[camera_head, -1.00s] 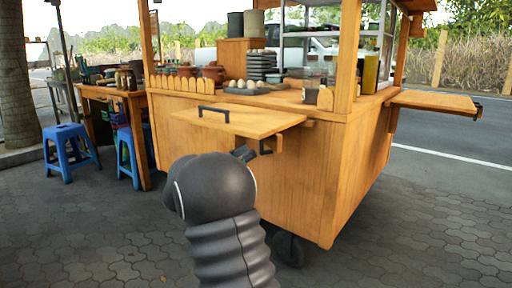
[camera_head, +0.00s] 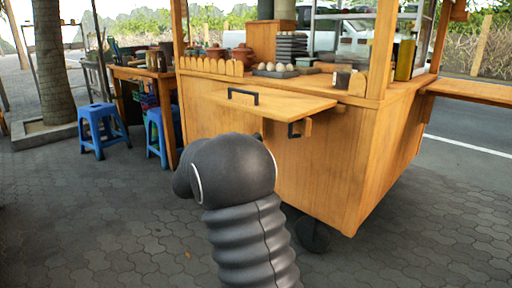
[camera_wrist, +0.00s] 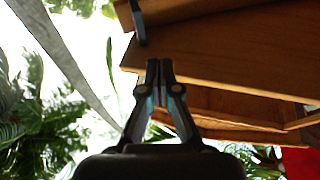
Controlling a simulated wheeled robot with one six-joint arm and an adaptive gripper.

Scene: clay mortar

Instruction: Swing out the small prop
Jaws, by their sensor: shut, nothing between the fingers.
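The small prop (camera_head: 307,126) is a short wooden piece with a dark handle-like fitting, under the right end of the cart's fold-out flap (camera_head: 285,104). The flap lies about level, with a black handle (camera_head: 243,96) on its top. In the head view my gripper is mostly hidden behind my dark arm, to the left of the prop. In the wrist view my gripper (camera_wrist: 160,66) is shut and empty, its tips just in front of or below a wooden board (camera_wrist: 230,55). I cannot tell whether they touch it. The prop is not clearly identifiable there.
The wooden cart (camera_head: 330,180) carries eggs, pots and jars on its counter. A second shelf (camera_head: 480,90) sticks out at the right. Blue stools (camera_head: 100,125) and a side table (camera_head: 140,73) stand at the left. The paving (camera_head: 90,220) in front is open.

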